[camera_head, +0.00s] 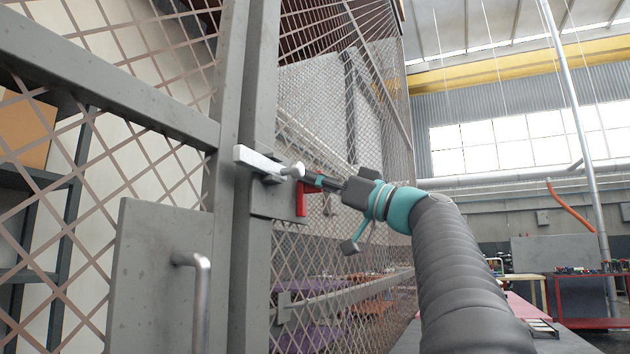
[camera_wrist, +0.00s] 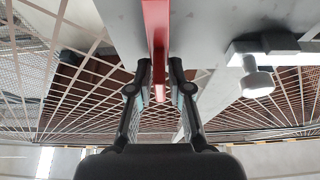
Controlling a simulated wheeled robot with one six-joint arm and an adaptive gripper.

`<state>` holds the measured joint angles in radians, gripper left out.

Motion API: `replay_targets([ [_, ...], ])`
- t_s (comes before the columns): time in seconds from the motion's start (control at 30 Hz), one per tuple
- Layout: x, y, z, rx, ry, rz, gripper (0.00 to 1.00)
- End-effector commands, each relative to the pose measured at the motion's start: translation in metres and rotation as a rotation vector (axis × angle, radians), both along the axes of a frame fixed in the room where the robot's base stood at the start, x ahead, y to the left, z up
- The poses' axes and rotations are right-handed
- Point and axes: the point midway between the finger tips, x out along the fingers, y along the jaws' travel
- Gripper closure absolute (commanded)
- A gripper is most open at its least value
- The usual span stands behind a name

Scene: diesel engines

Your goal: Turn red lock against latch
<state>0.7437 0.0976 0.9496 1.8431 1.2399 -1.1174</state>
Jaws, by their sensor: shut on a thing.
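The red lock (camera_head: 301,199) is a narrow red bar hanging down from a grey plate on the mesh gate, just below the silver latch (camera_head: 255,160). In the wrist view the red lock (camera_wrist: 156,35) runs down between the fingers of my gripper (camera_wrist: 160,70), which is shut on it. The latch (camera_wrist: 258,72), with its round knob, is to the right there, apart from the fingers. In the head view my gripper (camera_head: 316,182) reaches the lock from the right; the fingertips partly cover its upper part. The latch bar lies across the gap between the gate frames.
A grey panel with a metal handle (camera_head: 194,290) stands out at the lower left of the gate. Wire mesh (camera_head: 330,120) surrounds the lock plate. Shelving with a box (camera_head: 25,130) is behind the mesh. Red tables (camera_head: 582,295) stand far off at the right.

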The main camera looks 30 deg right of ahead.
Motion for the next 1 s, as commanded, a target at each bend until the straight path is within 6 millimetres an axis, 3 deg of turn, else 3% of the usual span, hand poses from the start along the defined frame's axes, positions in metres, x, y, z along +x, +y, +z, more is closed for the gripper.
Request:
replay_targets([
  [0.37,-0.0002,-0.0001,0.0002,0.138,0.107,-0.001,1.00],
  [1.0,0.0015,-0.0021,0.0021,0.611,0.477,-0.002,1.00],
])
